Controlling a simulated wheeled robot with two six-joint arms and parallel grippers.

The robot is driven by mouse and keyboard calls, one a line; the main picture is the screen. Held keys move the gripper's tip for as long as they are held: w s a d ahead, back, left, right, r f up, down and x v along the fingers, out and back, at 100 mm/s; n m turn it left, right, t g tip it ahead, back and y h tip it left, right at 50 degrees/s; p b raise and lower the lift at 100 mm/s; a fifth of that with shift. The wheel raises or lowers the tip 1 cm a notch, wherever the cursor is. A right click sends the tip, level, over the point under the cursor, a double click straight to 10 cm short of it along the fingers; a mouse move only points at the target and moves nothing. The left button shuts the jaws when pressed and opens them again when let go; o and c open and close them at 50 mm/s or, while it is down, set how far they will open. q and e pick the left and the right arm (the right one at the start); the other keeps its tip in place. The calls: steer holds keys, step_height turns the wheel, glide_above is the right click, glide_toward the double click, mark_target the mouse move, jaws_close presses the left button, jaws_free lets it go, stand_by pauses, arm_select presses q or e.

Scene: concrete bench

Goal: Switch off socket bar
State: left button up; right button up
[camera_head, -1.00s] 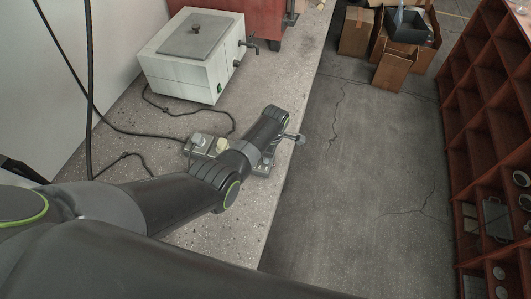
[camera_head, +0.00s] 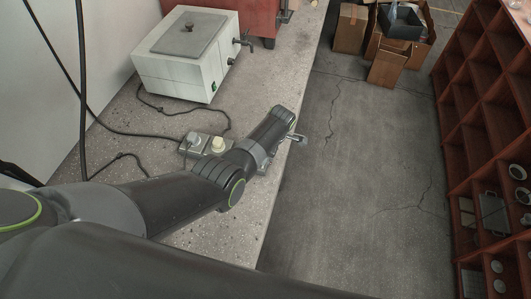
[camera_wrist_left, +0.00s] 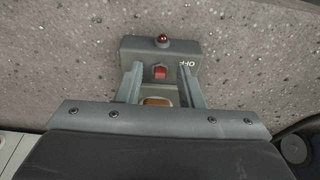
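The grey socket bar (camera_head: 198,147) lies on the concrete bench, partly hidden behind my left arm in the head view. Plugs sit in its far left end. In the left wrist view the end of the socket bar (camera_wrist_left: 125,48) carries a red lamp (camera_wrist_left: 162,40), a red switch (camera_wrist_left: 159,72) and an upside-down "OFF" mark. My left gripper (camera_wrist_left: 160,80) is over this end with its fingers apart, one on each side of the switch. An orange-brown part (camera_wrist_left: 158,101) shows between the fingers. Contact with the bar cannot be told. My right gripper is out of view.
A white box (camera_head: 185,70) with a grey lid and tap stands at the back of the bench (camera_head: 205,240), its cable running over the bench. A red object (camera_head: 255,15) is behind it. Cardboard boxes (camera_head: 386,69) and a red shelf (camera_head: 470,100) stand right, beyond the bench edge.

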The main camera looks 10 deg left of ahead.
arm_select(q)
steer(key=v, duration=1.7)
steer(key=shift+r+p, duration=0.2)
steer(key=shift+p, duration=0.15)
steer(key=shift+s+d+f, duration=0.1)
steer(key=shift+s+d, duration=0.05)
